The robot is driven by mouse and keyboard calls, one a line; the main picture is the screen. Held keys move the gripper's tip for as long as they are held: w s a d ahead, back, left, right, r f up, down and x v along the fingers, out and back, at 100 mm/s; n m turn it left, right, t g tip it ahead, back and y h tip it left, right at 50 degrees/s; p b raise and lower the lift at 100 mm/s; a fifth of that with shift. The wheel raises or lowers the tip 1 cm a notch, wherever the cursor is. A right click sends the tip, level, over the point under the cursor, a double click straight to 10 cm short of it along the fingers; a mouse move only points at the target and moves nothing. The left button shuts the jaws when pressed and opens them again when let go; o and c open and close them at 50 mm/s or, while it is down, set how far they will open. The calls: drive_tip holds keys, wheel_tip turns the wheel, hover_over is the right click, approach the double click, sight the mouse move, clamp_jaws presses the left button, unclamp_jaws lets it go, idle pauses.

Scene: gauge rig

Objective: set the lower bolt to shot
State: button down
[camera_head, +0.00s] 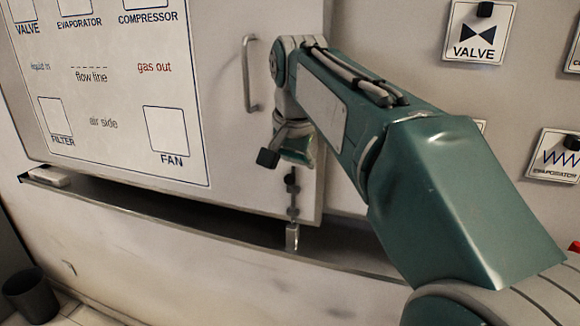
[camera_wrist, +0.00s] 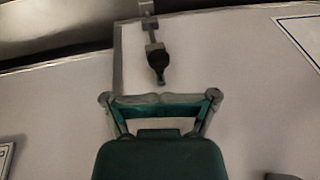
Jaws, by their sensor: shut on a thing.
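The lower bolt (camera_head: 292,198) is upright at the lower right corner of the white door panel, a slim rod with dark parts. A pale metal keeper (camera_head: 292,238) stands below it on the ledge; I cannot tell whether the rod's tip is inside it. In the wrist view the bolt (camera_wrist: 151,35) runs toward the top, with a dark knob (camera_wrist: 158,64) at its near end. My gripper (camera_head: 287,158) is just above the bolt, at its upper end.
A grey door handle (camera_head: 250,75) is left of my arm. A narrow ledge (camera_head: 200,220) runs under the door, with a pale block (camera_head: 48,177) at its left. Picture cards such as VALVE (camera_head: 479,31) hang at the right. A dark bin (camera_head: 30,297) stands lower left.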

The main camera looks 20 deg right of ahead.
wheel_tip(320, 180, down, 3)
drive_tip(key=shift+f, duration=0.2)
idle(0.4)
